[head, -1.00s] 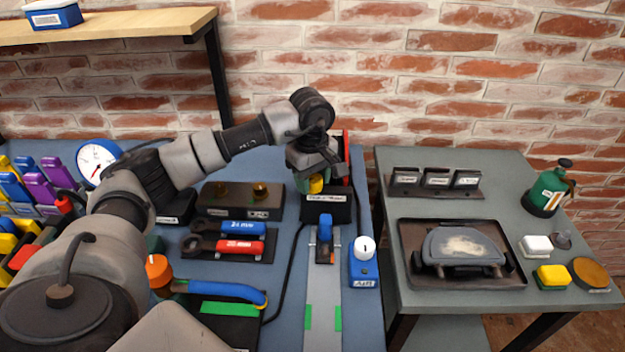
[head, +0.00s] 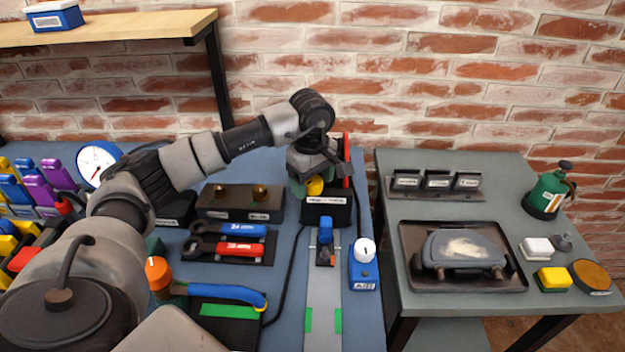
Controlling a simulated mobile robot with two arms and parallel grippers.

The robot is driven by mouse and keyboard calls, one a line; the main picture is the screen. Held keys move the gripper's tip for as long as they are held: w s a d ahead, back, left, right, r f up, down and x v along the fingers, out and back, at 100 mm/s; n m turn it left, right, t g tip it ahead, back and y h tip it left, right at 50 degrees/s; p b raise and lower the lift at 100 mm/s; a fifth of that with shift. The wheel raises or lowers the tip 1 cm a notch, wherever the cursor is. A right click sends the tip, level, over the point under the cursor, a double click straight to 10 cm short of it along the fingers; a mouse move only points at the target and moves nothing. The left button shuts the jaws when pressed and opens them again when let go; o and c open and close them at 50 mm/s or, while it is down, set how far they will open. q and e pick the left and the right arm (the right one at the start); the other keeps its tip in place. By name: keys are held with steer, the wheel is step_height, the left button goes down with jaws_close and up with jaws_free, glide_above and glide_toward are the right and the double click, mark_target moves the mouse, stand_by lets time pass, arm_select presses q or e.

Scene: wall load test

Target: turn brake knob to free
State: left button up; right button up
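My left arm reaches across the blue bench from the left. Its gripper (head: 315,176) points down at the back right of the bench, over a black box (head: 326,210) with a white label strip. A blue box with a white knob (head: 364,249) stands in front and to the right. The labels are too small to read, so which knob is the brake knob is unclear. My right gripper is out of view.
Blue and red wrenches (head: 241,249) lie left of a metal rail (head: 323,290) with a blue clamp. An orange knob (head: 158,273) and a blue-handled tool (head: 225,291) lie nearer. A grey table (head: 410,300) on the right holds a dark tray (head: 409,270).

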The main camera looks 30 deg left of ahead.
mark_target(311, 180)
arm_select(q)
steer(key=shift+r, duration=0.1)
step_height(311, 180, up, 11)
steer(key=shift+s+f+b, duration=0.15)
steer(key=shift+f+b, duration=0.05)
steer(key=shift+b, duration=0.15)
steer(key=shift+a, duration=0.1)
